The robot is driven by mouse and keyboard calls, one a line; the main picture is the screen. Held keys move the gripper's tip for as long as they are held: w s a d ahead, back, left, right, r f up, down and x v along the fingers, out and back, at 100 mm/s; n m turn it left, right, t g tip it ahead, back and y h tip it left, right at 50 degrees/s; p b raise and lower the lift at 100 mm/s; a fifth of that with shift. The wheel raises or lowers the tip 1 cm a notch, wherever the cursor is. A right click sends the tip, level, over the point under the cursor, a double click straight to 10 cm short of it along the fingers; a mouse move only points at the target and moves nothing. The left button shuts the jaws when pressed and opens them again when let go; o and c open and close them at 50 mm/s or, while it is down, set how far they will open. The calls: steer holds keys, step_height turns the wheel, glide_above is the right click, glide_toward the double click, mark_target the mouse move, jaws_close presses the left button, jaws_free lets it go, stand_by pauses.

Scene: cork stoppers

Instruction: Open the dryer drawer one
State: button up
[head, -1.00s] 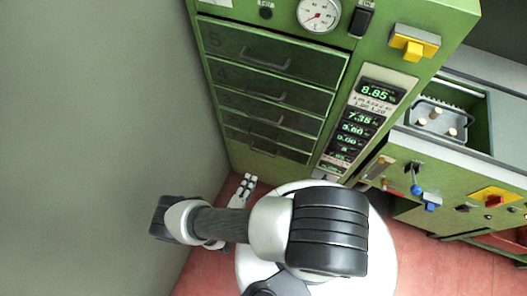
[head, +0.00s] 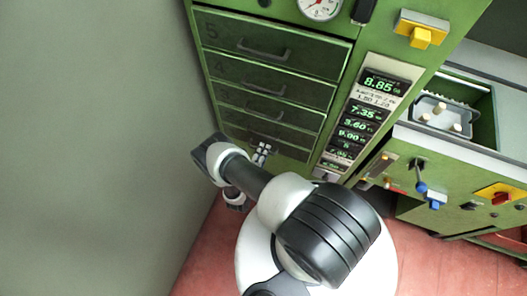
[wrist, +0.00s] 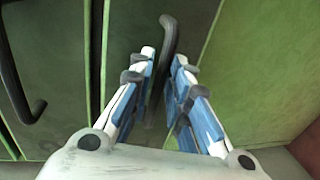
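Drawer one is the lowest of the stacked dark green drawers (head: 286,150) in the green dryer cabinet, and it looks closed. It is partly hidden behind my gripper in the head view. Its dark handle (wrist: 169,38) shows in the wrist view, running between my fingers. My gripper (head: 263,148) is low at the cabinet front. In the wrist view my gripper (wrist: 164,57) has its blue-and-white fingers apart, one on each side of the handle. I cannot tell whether either finger touches it.
The handle of the drawer above (wrist: 14,85) is left of my fingers in the wrist view. A grey wall (head: 90,150) stands close on the left. A panel of green number displays (head: 362,110) is right of the drawers. A tray of corks (head: 440,115) is further right.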

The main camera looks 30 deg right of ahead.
steer(key=shift+w+d, duration=0.15)
steer(key=shift+d, duration=0.05)
steer(key=shift+c, duration=0.4)
jaws_close()
